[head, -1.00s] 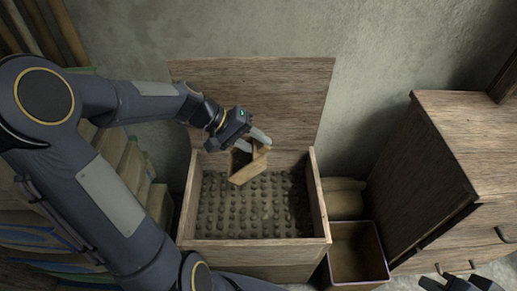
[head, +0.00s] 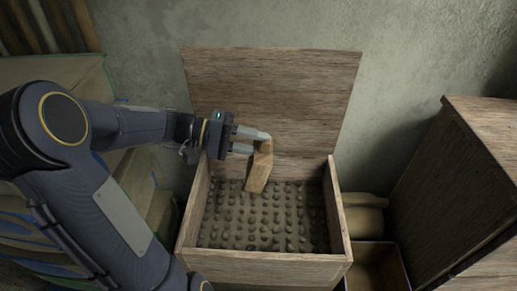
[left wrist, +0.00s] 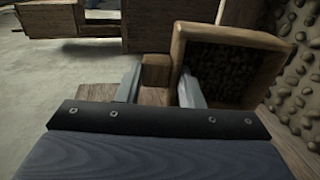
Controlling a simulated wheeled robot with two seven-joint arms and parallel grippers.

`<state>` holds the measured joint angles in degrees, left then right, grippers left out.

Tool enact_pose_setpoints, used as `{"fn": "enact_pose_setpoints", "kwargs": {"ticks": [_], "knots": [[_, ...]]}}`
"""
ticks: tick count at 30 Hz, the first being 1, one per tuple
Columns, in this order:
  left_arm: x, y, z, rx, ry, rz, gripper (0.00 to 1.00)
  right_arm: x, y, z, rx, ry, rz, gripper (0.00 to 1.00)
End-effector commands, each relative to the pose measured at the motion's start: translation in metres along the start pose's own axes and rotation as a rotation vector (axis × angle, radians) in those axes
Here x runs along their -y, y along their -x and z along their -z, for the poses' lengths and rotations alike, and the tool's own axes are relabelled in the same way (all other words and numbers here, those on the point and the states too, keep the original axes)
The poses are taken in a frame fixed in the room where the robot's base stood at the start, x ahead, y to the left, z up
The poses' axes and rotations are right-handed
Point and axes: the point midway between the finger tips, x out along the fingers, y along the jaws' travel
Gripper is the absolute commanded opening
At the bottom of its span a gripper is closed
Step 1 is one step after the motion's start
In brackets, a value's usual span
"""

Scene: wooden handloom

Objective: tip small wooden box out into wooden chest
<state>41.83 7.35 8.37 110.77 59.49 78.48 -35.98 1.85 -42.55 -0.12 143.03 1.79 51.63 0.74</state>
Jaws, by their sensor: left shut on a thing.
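The small wooden box (head: 259,174) hangs steeply tilted over the back part of the open wooden chest (head: 264,265). My left gripper (head: 257,143) is shut on a wooden part at its upper end, above the chest's back edge. In the left wrist view the fingers (left wrist: 160,88) stand either side of a wooden block joined to the small box (left wrist: 228,32). Its open side shows dark grainy matter inside; I cannot tell how much. The chest floor (head: 262,220) is covered with rows of round lumps, also seen in the left wrist view. My right gripper is out of view.
The chest's raised lid (head: 275,95) stands behind the box. A tan sack (head: 362,215) and an open bin (head: 378,268) are right of the chest, with a wooden cabinet (head: 450,190) beyond. Stacked sacks (head: 60,85) are at the left.

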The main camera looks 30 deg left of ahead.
Motion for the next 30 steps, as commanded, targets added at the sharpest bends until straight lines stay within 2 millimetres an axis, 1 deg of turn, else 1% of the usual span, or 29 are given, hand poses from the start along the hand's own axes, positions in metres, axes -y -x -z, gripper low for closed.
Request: {"fn": "enact_pose_setpoints", "kwargs": {"ticks": [1, 18, 24, 30], "knots": [[0.008, 0.0, 0.0, -0.001, 0.002, -0.025, 0.14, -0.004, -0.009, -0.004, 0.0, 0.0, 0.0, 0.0], [0.033, 0.017, 0.0, 0.001, 0.003, -0.359, 0.14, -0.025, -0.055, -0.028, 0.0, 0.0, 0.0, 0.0], [0.038, 0.023, 0.0, 0.0, 0.002, -0.461, 0.14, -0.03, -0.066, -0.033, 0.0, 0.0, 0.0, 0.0], [0.038, 0.026, 0.0, 0.0, 0.0, -0.51, 0.14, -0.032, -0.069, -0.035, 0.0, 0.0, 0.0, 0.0]]}}
